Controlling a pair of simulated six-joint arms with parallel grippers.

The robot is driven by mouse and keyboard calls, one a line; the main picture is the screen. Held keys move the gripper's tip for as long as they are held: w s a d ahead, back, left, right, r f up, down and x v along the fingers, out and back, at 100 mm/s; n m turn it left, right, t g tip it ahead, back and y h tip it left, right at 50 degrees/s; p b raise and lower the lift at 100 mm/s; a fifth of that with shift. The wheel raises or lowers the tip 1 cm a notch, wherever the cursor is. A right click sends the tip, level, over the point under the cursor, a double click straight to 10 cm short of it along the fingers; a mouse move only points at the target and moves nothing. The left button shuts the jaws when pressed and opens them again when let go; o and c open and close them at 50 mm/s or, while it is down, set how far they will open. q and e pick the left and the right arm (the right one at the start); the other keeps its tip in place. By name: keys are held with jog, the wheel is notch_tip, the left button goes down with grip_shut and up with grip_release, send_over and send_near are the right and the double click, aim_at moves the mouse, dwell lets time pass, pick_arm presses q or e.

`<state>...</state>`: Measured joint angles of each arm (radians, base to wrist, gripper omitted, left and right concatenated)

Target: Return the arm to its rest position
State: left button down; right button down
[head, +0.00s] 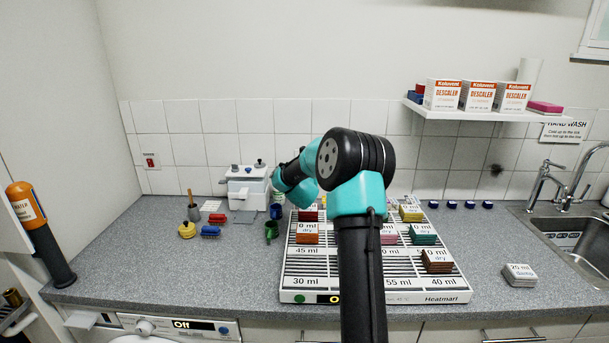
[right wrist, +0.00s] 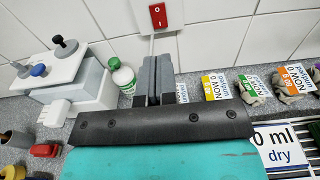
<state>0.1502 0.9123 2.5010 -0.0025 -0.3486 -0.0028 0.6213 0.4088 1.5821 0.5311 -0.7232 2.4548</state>
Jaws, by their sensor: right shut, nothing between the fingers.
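My right arm rises through the middle of the head view, and its gripper is hidden behind its own black and teal links there. In the right wrist view the right gripper (right wrist: 157,80) has its grey fingers together with nothing between them, pointing toward the tiled wall. The slatted white rack (head: 375,297) lies on the counter partly behind the arm. My left gripper is not in view.
A white machine (head: 247,190) stands behind the rack's left side, with a white bottle (right wrist: 122,77) beside it. A block labelled 25 ml (head: 519,280) sits near the sink (head: 573,243).

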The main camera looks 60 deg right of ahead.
jog(key=shift+s+a, duration=0.3)
jog(key=shift+a, duration=0.2)
